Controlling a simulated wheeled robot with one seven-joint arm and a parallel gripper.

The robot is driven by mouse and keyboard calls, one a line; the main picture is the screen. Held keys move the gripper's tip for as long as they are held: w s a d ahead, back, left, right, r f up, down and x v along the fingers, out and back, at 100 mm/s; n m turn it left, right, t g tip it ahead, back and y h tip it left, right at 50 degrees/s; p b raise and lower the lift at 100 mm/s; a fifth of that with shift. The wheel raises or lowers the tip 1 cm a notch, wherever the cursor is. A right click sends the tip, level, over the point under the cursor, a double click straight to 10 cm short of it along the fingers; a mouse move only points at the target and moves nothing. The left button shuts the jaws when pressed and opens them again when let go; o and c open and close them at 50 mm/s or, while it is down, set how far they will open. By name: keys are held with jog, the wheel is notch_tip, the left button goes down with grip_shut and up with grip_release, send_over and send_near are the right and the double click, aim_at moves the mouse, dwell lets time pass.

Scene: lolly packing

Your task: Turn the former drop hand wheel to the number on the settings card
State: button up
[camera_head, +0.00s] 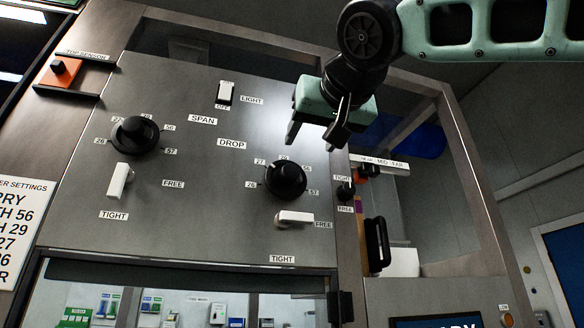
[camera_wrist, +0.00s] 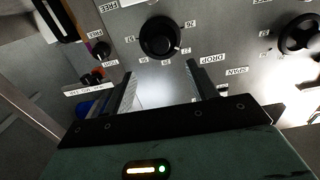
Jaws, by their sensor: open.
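The drop hand wheel (camera_head: 286,180) is a round black knob on the grey panel, below the DROP label and ringed by number labels. It also shows in the wrist view (camera_wrist: 160,38), upside down. A small pale mark on its rim seems to face the 27 side; the exact reading is unclear. The white drop lock lever (camera_head: 296,217) lies sideways toward FREE. The settings card (camera_head: 22,235) is cut off at the left edge; 56, 29 and 27 show, but row names are cut. My gripper (camera_head: 314,138) is open and empty, above and right of the drop wheel, apart from it.
The span wheel (camera_head: 135,135) is at the panel's left, its white lever (camera_head: 120,180) pointing toward TIGHT. A light switch (camera_head: 225,94) is above. A small black knob (camera_head: 345,191) and a black handle (camera_head: 377,244) stand right of the drop wheel.

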aim_at(291, 172)
jog(key=p+x, duration=0.4)
jog(key=x, duration=0.7)
jog(key=shift+w+a+r, duration=0.1)
jog(key=shift+w, duration=0.1)
jog(key=shift+w+a, duration=0.2)
jog(key=shift+w, duration=0.45)
jog(key=c, duration=1)
